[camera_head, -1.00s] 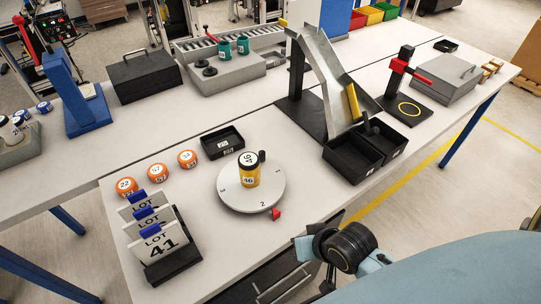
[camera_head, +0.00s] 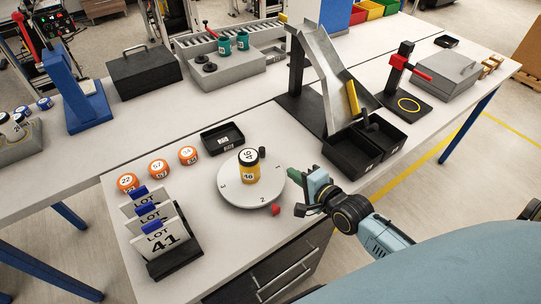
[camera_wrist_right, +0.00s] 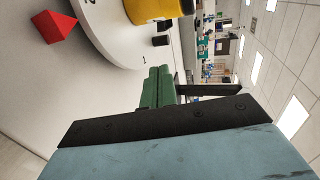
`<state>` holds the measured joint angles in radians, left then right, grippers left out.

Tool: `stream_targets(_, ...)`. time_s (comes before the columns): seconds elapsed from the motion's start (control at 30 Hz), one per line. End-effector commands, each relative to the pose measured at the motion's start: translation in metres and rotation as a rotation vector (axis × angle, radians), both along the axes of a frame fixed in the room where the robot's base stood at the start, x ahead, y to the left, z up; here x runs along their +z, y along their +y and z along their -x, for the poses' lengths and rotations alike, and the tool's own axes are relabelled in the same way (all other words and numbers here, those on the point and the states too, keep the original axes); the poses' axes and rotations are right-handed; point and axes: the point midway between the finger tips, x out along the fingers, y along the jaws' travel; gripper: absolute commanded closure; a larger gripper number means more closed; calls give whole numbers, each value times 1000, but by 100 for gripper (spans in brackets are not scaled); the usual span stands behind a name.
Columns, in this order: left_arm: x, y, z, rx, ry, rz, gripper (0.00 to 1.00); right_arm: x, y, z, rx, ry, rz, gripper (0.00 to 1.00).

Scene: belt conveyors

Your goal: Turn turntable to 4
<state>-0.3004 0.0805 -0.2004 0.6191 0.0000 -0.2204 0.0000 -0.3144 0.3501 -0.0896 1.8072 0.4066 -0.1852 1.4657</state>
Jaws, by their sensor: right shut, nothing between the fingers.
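The turntable (camera_head: 234,193) is a round light-grey disc on the bench, with numbers around its edge. The 2 faces the red pointer (camera_head: 276,209) at its front right. My left gripper is not in view.
A black tray (camera_head: 222,140), orange-ringed jars (camera_head: 158,169) and a rack of LOT cards (camera_head: 172,262) stand left of the turntable. Black bins (camera_head: 352,157) under a metal chute (camera_head: 322,75) stand behind my right gripper. Bare bench lies in front of the turntable.

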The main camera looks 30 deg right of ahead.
Motion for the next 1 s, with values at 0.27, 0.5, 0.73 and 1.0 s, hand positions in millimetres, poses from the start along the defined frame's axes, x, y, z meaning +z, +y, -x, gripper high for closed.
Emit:
stream_targets(0.27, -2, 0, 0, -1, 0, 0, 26, -16, 10, -53, 0, -1, 1, 100)
stream_targets(0.5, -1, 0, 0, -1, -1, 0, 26, -21, 17, -90, 2, -1, 1, 100)
stream_targets(0.73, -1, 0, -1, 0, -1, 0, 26, -22, 20, -106, 2, 1, 2, 100)
stream_targets(1.0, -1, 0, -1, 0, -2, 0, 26, -22, 20, -108, 2, 2, 2, 100)
